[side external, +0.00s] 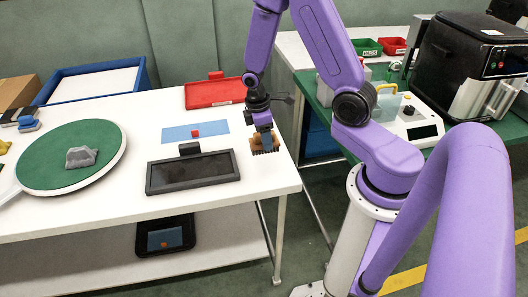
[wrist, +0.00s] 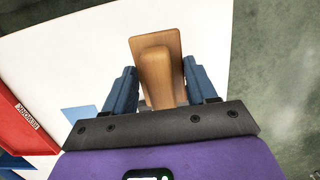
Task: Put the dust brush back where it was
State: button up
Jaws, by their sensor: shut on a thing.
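The dust brush (side external: 257,142) has a wooden body and dark bristles pointing down. It is at the right end of the white table (side external: 100,219), just right of the black tray. My gripper (side external: 265,127) points down and is shut on the brush's handle. In the wrist view the brush (wrist: 158,75) sits between the two blue fingers of my gripper (wrist: 161,88), with its wooden block beyond the handle. I cannot tell whether the bristles touch the table.
The black tray (side external: 192,188) lies close on the left. The table's right edge is near. A black fryer (side external: 460,65) stands on the other bench.

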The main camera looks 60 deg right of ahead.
jog(key=shift+f, duration=2.6)
jog(key=shift+f, duration=0.1)
jog(key=o, duration=1)
